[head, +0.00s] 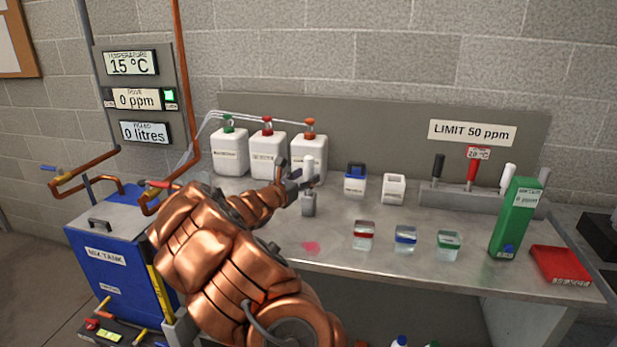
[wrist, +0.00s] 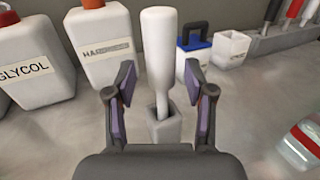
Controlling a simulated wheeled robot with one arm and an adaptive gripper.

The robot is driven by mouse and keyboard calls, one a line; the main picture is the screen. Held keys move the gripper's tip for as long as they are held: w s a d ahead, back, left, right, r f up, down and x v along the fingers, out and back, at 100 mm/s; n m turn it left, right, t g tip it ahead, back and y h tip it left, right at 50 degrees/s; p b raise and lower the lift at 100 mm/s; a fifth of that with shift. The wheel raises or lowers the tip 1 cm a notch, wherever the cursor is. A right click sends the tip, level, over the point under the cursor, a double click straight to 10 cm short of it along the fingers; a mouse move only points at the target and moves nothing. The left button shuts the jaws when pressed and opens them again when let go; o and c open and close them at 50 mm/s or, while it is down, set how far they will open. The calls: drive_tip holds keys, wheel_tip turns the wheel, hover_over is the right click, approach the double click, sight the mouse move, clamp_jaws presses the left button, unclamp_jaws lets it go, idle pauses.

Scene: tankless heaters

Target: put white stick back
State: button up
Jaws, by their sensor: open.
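A white stick with a thick rounded handle (head: 308,167) stands upright in a small grey square holder (head: 309,206) on the bench. In the wrist view the white stick (wrist: 158,50) rises from the grey holder (wrist: 165,132), straight ahead of my gripper. My gripper (wrist: 160,82) is open, with one finger on each side of the stick and gaps visible on both sides. In the head view my gripper (head: 295,182) is beside the stick. A rack (head: 460,200) at the back right holds a black-handled, a red-handled and another white-handled stick (head: 507,177).
White jugs (head: 267,153) stand close behind my gripper. A blue-topped container (head: 355,182) and a white open cup (head: 393,189) are to the right.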

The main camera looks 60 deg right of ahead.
drive_tip(key=a, duration=1)
drive_tip(key=shift+w+a+b, duration=0.15)
drive_tip(key=shift+b, duration=0.2)
drive_tip(key=s+a+r+m+g+y, duration=0.1)
drive_tip(key=s+a+m+g+y, duration=0.15)
drive_tip(key=s+a+m, duration=0.35)
drive_tip(key=s+a+m+g+y, duration=0.2)
drive_tip(key=s+a+m+y, duration=0.15)
drive_tip(key=s+m, duration=0.4)
drive_tip(key=s+a+f+m+t+y, duration=0.1)
drive_tip(key=s+a+f+y, duration=0.2)
drive_tip(key=a, duration=0.8)
drive_tip(key=s+a+f+m+t+y, duration=0.1)
drive_tip(key=s+a+f+y, duration=0.2)
drive_tip(key=a, duration=0.9)
drive_tip(key=s+a+f+m+t+y, duration=0.1)
drive_tip(key=s+a+y, duration=0.5)
drive_tip(key=a, duration=0.6)
drive_tip(key=shift+s+f+m, duration=0.55)
drive_tip(key=shift+s+f, duration=0.1)
drive_tip(key=shift+f, duration=0.3)
drive_tip(key=shift+a, duration=0.1)
drive_tip(key=shift+r, duration=0.1)
wheel_tip(320, 180, up, 10)
drive_tip(key=p, duration=0.9)
drive_tip(key=shift+p, duration=0.35)
